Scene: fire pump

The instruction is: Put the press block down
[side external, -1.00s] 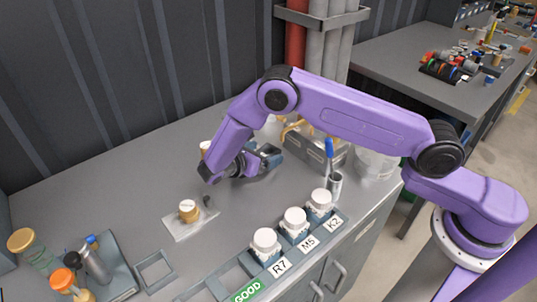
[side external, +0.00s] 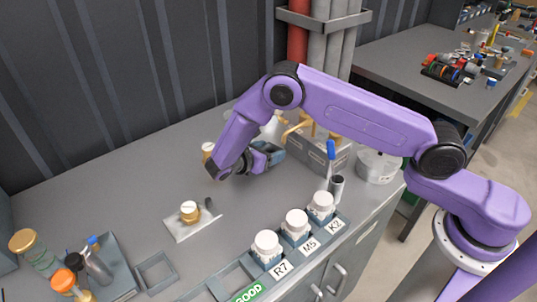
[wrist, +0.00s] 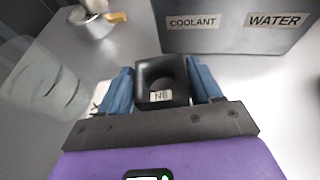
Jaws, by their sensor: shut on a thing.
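The press block (wrist: 163,82) is a black block with a round hole and a small white label on its near side. My gripper (wrist: 162,88) is shut on it, with a blue finger at each side in the wrist view. In the side external view my gripper (side external: 262,156) is low over the back middle of the grey bench. My arm hides most of the block there, and I cannot tell whether it touches the bench.
A grey bin (wrist: 232,38) labelled COOLANT and WATER stands just beyond my gripper. A clear container (wrist: 45,80) is at left in the wrist view. A brass-coloured piece (side external: 189,212) sits on a pale plate. White-capped jars (side external: 267,245) stand in a front rack.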

